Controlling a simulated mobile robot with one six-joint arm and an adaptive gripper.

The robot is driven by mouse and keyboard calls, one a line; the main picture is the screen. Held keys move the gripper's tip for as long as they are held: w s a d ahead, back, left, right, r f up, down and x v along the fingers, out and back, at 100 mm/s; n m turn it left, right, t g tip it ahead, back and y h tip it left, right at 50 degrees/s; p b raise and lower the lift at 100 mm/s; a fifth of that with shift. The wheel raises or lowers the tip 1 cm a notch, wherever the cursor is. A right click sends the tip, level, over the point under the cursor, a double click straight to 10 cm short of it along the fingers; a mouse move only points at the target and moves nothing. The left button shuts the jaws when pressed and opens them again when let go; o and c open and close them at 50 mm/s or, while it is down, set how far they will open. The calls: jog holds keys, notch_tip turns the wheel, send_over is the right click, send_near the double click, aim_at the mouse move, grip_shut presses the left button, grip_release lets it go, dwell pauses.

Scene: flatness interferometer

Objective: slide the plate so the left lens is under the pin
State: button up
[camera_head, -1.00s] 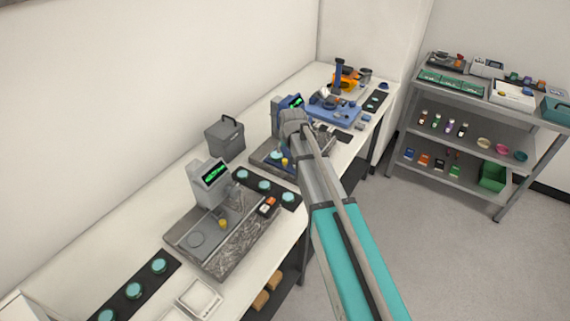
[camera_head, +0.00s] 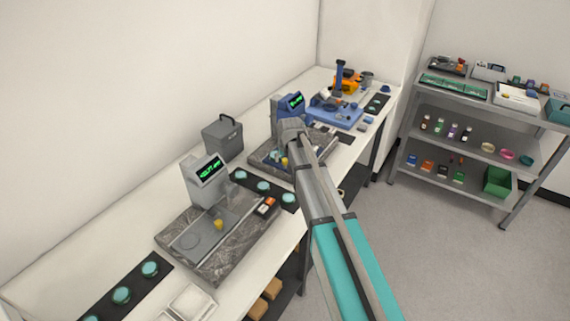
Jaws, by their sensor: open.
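A blue-grey instrument with a green-lit display (camera_head: 295,102) stands mid-bench, partly behind my arm. On its dark stone base (camera_head: 260,153) is a plate with a teal lens (camera_head: 275,156) and a small yellow knob (camera_head: 284,162). My arm covers the rest of the plate, and I cannot make out the pin. A similar grey instrument (camera_head: 208,178) stands nearer, with a grey plate (camera_head: 190,241) and yellow knob (camera_head: 218,224) on its stone base. The end of my arm reaches over the mid-bench instrument. My gripper's fingers are hidden behind the arm, so contact cannot be seen.
A black strip with teal discs (camera_head: 263,187) lies between the two instruments, another (camera_head: 122,296) at the near left. A grey box (camera_head: 222,137) stands against the wall. A blue device (camera_head: 335,112) is at the far end. A shelf unit (camera_head: 480,110) stands right across open floor.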

jog(key=shift+w+f+b, duration=0.25)
jog(key=shift+f+b, duration=0.1)
jog(key=shift+f, duration=0.3)
grip_shut()
